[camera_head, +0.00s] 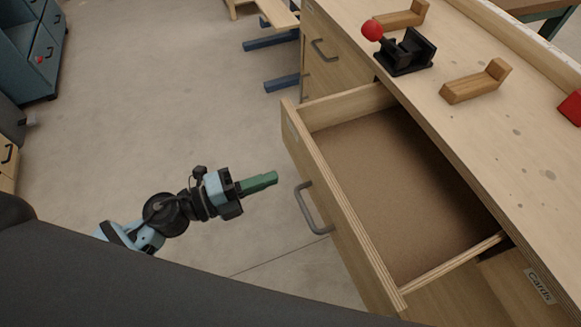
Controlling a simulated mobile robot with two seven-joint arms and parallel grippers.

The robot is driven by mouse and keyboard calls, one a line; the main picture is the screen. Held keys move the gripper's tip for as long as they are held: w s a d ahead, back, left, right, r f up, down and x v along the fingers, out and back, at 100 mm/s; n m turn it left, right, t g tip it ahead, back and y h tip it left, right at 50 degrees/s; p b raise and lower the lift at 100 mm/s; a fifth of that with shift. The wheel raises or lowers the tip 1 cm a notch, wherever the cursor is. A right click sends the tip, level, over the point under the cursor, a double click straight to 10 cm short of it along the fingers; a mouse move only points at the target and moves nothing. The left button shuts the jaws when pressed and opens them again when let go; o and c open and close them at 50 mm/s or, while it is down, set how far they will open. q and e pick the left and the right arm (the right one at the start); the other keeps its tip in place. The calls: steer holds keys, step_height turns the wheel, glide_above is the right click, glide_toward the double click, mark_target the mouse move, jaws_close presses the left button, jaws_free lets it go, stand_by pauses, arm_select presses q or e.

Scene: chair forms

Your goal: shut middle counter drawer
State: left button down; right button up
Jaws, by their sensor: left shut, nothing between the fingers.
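The middle counter drawer (333,199) is pulled out from the wooden counter (470,130). Its inside is bare, with a brown bottom. A grey bar handle (307,208) sits on its front. My left gripper (274,177), with green fingers, is shut and empty. It is in front of the drawer, a little left of the handle in the picture, and appears apart from it. My right gripper does not show.
A black clamp with a red knob (372,30) and wooden blocks (474,83) are on the countertop. Another drawer front (335,55) beyond is closed. A blue cabinet (28,50) stands far left. The floor (150,110) left of the drawer is clear.

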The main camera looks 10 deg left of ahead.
mark_target(306, 167)
arm_select(q)
steer(key=shift+p+x, duration=0.3)
steer(key=shift+x, duration=2.6)
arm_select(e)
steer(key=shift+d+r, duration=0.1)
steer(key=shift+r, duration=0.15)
